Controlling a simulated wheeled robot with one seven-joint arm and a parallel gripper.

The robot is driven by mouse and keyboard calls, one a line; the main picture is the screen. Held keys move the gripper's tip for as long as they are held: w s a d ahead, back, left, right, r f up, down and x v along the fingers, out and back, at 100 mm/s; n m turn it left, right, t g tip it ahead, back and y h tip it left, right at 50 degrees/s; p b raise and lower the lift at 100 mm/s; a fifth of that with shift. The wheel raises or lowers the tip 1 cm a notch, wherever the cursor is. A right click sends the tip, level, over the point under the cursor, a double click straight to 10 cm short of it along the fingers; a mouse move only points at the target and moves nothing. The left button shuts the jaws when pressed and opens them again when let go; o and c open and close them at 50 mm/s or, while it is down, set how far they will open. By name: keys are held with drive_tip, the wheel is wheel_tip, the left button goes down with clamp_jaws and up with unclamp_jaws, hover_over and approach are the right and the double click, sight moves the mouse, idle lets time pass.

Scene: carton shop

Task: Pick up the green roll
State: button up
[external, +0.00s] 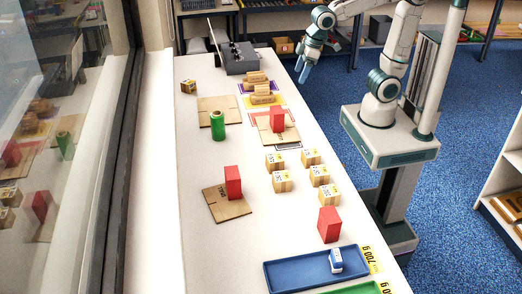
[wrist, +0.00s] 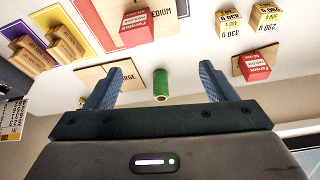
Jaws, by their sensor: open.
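The green roll (external: 218,132) stands upright on the white table, left of the middle, in front of a flat cardboard sheet. It also shows in the wrist view (wrist: 160,86), beyond my gripper and between its two fingers. My gripper (wrist: 162,82) is open with nothing between the fingertips. In the external view my gripper (external: 303,74) hangs over the table's right edge near the far end, well apart from the roll.
Flat cardboard (external: 204,112) lies behind the roll. A red box (external: 277,119) stands to its right and another red box (external: 233,182) nearer the camera. Several small labelled boxes (external: 282,181) stand mid-table. A blue tray (external: 300,272) lies at the near end. A window wall borders the left.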

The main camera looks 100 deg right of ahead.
drive_tip(key=w+d+f+m, duration=0.2)
drive_tip(key=w+f, duration=0.1)
drive_tip(key=w, duration=1.1)
drive_tip(key=m+h+b, duration=0.1)
drive_tip(key=m+h, duration=0.1)
approach(219, 113)
drive_tip(key=f, duration=0.1)
drive_tip(key=p+x, duration=0.1)
drive_tip(key=x, duration=0.7)
drive_tip(key=shift+w+d+f, duration=0.15)
drive_tip(key=shift+w+d, duration=0.05)
drive_tip(key=shift+a+p+x, duration=0.2)
drive_tip(key=shift+p+x, duration=0.8)
drive_tip(key=shift+x, duration=1.6)
drive_tip(key=c, duration=1.2)
